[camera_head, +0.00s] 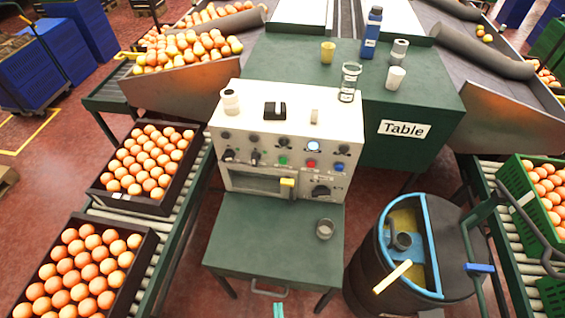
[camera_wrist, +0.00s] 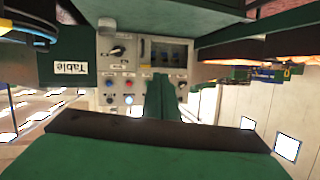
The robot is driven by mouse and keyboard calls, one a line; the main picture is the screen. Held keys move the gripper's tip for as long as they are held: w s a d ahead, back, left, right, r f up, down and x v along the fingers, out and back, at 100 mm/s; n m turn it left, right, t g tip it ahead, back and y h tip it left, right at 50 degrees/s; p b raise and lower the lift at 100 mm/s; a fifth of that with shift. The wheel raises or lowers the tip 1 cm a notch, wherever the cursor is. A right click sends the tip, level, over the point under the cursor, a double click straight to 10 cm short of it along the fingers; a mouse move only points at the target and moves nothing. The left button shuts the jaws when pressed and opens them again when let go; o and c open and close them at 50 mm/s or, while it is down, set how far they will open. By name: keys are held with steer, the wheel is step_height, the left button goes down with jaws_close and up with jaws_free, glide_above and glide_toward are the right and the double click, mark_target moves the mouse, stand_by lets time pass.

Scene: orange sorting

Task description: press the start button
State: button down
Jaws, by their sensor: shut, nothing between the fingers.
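The white control machine (camera_head: 240,122) stands in the middle of the head view, its front panel facing me. A green button (camera_head: 283,160) sits on the panel, with a red button (camera_head: 311,163) and a blue button (camera_head: 341,166) to its right. The labels are too small to read. In the wrist view the panel is upside down, with the red button (camera_wrist: 128,83) left of my fingers. My gripper (camera_wrist: 160,82) is shut and empty, pointing toward the panel. Its green fingers hide part of the panel there. Green fingertips (camera_head: 278,310) show at the head view's bottom edge, apart from the panel.
A lit round lamp (camera_head: 313,146) is above the red button. A black knob (camera_head: 321,191) and a yellow handle (camera_head: 287,182) are lower. A green stand (camera_head: 260,240) bearing a glass projects in front. A dark drum (camera_head: 372,281) stands right; orange crates (camera_head: 117,201) stand left.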

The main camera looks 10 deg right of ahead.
mark_target(283, 161)
steer(key=w+d+f+m+y, duration=0.1)
steer(key=w+f+m, duration=0.15)
steer(key=w, duration=0.65)
steer(key=w+d+f+m+y, duration=0.1)
steer(key=w+f, duration=0.2)
steer(key=w, duration=0.5)
steer(key=w+d+r+n+y, duration=0.3)
steer(key=w+r+y, duration=0.3)
steer(key=w+r, duration=0.5)
steer(key=shift+w+r, duration=0.2)
steer(key=shift+w, duration=1.05)
steer(key=shift+n, duration=0.25)
steer(key=w+d, duration=0.2)
steer(key=w, duration=0.6)
steer(key=shift+w+d, duration=0.15)
steer(key=shift+d, duration=0.2)
steer(key=shift+w, duration=0.15)
